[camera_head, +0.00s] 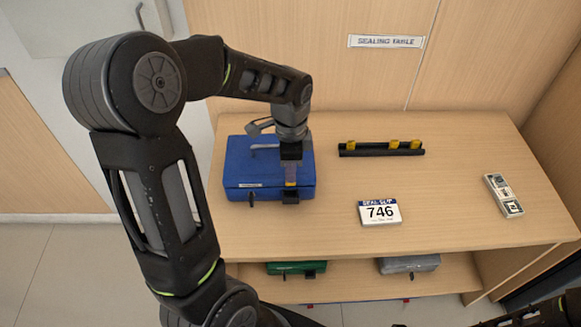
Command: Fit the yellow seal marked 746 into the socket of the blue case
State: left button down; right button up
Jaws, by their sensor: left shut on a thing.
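The blue case (240,172) lies closed on the left part of the table, with a handle on top and black fittings on its front edge. My left gripper (290,181) points down over the right front part of the case. It is shut on a small yellow seal (290,185), just above or at a black fitting (290,197) that looks like the socket. I cannot tell whether the seal touches the socket, and its number is not readable. A black rack (370,153) behind holds three more yellow seals (395,144), their marks too small to read.
A grey device (503,195) lies at the right. On the shelf below are a green case (285,268) and a grey case (410,264). The table's middle right is clear.

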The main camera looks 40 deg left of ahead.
aim_at(291, 184)
pick_arm(q)
jog(key=shift+f+b, duration=1.6)
jog(key=shift+f, duration=0.6)
jog(key=shift+s+d+f+b, duration=0.1)
jog(key=shift+s+f+b, duration=0.15)
jog(key=shift+f+b, duration=0.15)
jog(key=shift+s+d+f+b, duration=0.1)
jog(key=shift+s+f+b, duration=0.15)
jog(key=shift+f, duration=0.2)
jog(key=c, duration=1.5)
grip_release()
jog(key=shift+o, duration=0.7)
jog(key=shift+r, duration=0.5)
jog(key=r, duration=0.8)
jog(key=shift+w+a+r+b, duration=0.1)
jog(key=shift+w+r+b, duration=0.2)
jog(key=shift+b, duration=0.1)
